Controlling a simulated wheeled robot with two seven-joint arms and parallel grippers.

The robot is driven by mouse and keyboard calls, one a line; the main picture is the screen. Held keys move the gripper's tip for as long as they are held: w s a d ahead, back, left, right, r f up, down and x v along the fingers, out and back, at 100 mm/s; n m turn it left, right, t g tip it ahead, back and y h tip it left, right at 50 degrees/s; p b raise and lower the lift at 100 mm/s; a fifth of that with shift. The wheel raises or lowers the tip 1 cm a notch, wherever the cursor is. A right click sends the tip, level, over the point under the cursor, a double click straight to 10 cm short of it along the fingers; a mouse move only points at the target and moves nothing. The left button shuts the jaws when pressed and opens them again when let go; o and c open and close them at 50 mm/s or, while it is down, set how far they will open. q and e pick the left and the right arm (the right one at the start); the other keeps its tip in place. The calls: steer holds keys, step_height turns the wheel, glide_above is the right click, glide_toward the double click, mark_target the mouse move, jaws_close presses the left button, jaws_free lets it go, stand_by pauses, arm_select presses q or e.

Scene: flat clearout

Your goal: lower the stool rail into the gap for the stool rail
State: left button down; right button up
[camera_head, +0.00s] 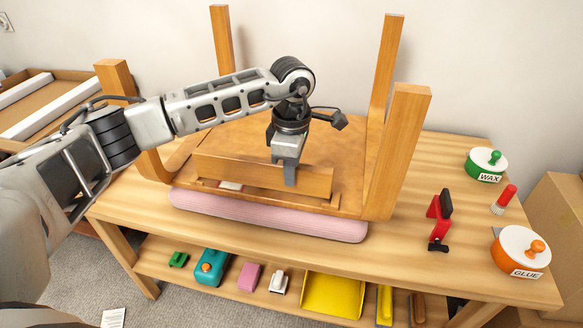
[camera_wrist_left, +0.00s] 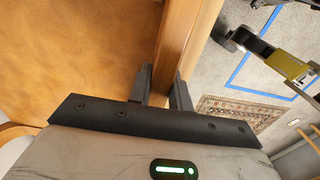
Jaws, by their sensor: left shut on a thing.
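The wooden stool (camera_head: 340,153) lies upside down on the bench, legs pointing up, over a pink padded roll (camera_head: 270,215). My left gripper (camera_head: 290,174) is shut on the stool rail (camera_head: 235,172), a long flat wooden bar, toward the bar's right end. The rail stands on edge along the stool's front side, in front of the seat's underside. The gap for the rail is mostly hidden behind and below it; I cannot tell whether the rail touches it. In the left wrist view the fingers (camera_wrist_left: 160,85) straddle the rail (camera_wrist_left: 187,45).
On the bench's right are a green wax pot (camera_head: 486,165), an orange glue pot (camera_head: 520,250), a red-capped tube (camera_head: 504,199) and a red-black clamp (camera_head: 439,220). Upright stool legs (camera_head: 398,150) flank the work. The lower shelf holds a yellow tray (camera_head: 333,294) and several small things.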

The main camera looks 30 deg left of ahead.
arm_select(q)
steer(key=shift+f+b, duration=0.65)
steer(key=shift+f, duration=0.3)
arm_select(e)
steer(key=shift+f, duration=0.4)
arm_select(q)
steer(key=shift+r, duration=0.1)
steer(key=c, duration=1.2)
jaws_free()
arm_select(e)
steer(key=shift+a+r, duration=0.1)
arm_select(q)
steer(key=shift+r, duration=0.3)
step_height(320, 180, up, 15)
steer(key=shift+r+b, duration=0.2)
steer(key=shift+b, duration=0.15)
arm_select(e)
steer(key=shift+w+a+r, duration=0.1)
steer(key=shift+a+r, duration=0.1)
steer(key=shift+r, duration=0.05)
